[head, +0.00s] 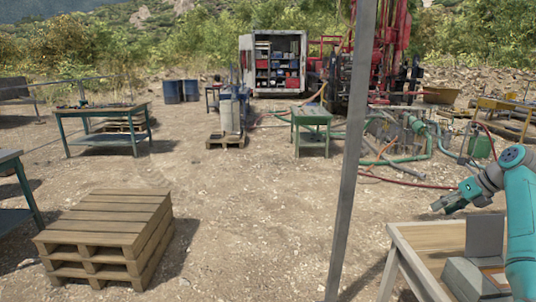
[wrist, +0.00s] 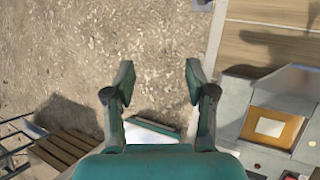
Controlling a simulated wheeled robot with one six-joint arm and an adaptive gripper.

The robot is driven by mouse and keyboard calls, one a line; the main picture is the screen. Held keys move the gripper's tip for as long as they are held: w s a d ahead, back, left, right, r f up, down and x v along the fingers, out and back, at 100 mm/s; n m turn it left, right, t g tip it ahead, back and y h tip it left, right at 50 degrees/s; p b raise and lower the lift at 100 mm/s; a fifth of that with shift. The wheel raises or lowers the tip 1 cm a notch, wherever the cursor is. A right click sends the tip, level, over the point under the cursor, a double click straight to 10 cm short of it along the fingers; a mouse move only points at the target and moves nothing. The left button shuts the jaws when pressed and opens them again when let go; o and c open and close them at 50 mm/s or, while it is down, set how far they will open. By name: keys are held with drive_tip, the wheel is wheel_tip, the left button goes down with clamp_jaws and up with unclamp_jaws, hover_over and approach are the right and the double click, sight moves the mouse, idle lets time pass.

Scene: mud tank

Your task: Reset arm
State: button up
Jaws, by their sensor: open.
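My gripper (head: 447,204) is at the right of the head view, on my teal and grey arm. It hangs above and beside the left edge of a wooden-topped table (head: 412,234). In the wrist view my gripper (wrist: 158,85) is open, with two dark green fingers spread wide. Nothing is between the fingers; bare gravelly ground lies below them. The gripper's fine detail is too small to tell in the head view.
A grey box-shaped device (head: 470,280) with an upright panel stands on the table; it also shows in the wrist view (wrist: 290,92). A grey post (head: 350,150) crosses the head view. Stacked pallets (head: 110,220) stand front left. Open dirt lies between.

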drive_tip(key=s+a+f+n+t+h, duration=0.1)
drive_tip(key=a+f+n, duration=0.35)
drive_tip(key=f, duration=1.05)
drive_tip(key=s+a+f+n+t+h, duration=0.15)
drive_tip(key=a+f, duration=0.55)
drive_tip(key=f, duration=0.8)
drive_tip(key=s+a+f+n+t+h, duration=0.1)
drive_tip(key=s+a+f+n, duration=0.3)
drive_tip(key=s+a+f, duration=0.35)
drive_tip(key=s+a+f+n+h, duration=0.1)
drive_tip(key=s+a+f+n, duration=0.3)
drive_tip(key=s+f, duration=0.55)
drive_tip(key=s+a+r+n+t, duration=0.1)
drive_tip(key=s+a+n, duration=0.2)
drive_tip(key=s, duration=0.6)
drive_tip(key=s+a+r+n+t+h, duration=0.1)
drive_tip(key=s+a+n, duration=0.2)
drive_tip(key=s, duration=0.5)
drive_tip(key=s+a+r+n+t, duration=0.1)
drive_tip(key=s+a+n, duration=0.2)
drive_tip(key=s, duration=0.6)
drive_tip(key=s+a+r+n+t, duration=0.2)
drive_tip(key=s+r+n, duration=0.9)
drive_tip(key=s+r, duration=0.7)
wheel_tip(320, 180, up, 3)
drive_tip(key=shift+s+a+r+n+t+y, duration=0.2)
drive_tip(key=shift+a+n+t+y, duration=0.15)
drive_tip(key=shift+a+n+y, duration=0.15)
drive_tip(key=shift+c, duration=0.3)
